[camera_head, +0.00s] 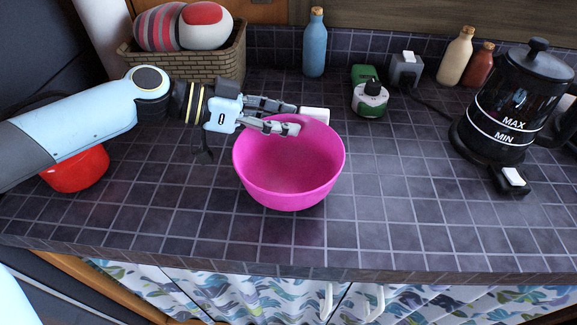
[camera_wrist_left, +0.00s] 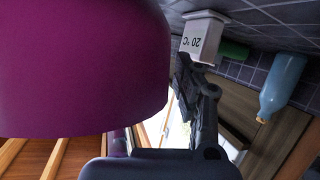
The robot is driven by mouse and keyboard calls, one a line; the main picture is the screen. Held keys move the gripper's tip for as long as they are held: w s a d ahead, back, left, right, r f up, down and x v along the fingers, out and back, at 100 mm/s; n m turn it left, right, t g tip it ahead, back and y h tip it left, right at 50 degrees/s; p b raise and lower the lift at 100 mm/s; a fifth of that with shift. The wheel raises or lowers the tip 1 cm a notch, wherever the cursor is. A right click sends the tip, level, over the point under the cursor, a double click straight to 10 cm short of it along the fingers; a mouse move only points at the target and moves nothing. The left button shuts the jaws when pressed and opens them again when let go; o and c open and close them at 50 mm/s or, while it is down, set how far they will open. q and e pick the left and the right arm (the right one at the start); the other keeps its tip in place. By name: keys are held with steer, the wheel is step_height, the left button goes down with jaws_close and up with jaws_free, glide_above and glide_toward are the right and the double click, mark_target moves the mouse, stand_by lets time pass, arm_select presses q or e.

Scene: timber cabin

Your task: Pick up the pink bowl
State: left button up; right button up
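The pink bowl (camera_head: 290,180) stands upright on the dark tiled counter, empty as far as I see. My left gripper (camera_head: 298,118) reaches in from the left at the bowl's far rim. One finger is over the inside of the bowl and the other lies beyond the rim, with a gap between them; it looks open. In the left wrist view the bowl (camera_wrist_left: 80,70) fills the left side and hides one finger, while the other finger shows just beside its edge. My right gripper is not in view.
A red bowl (camera_head: 78,170) is under my left arm. The front counter is clear.

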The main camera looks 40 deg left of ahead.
arm_select(q)
steer(key=shift+c, duration=0.2)
jaws_close()
steer(key=shift+r, duration=0.1)
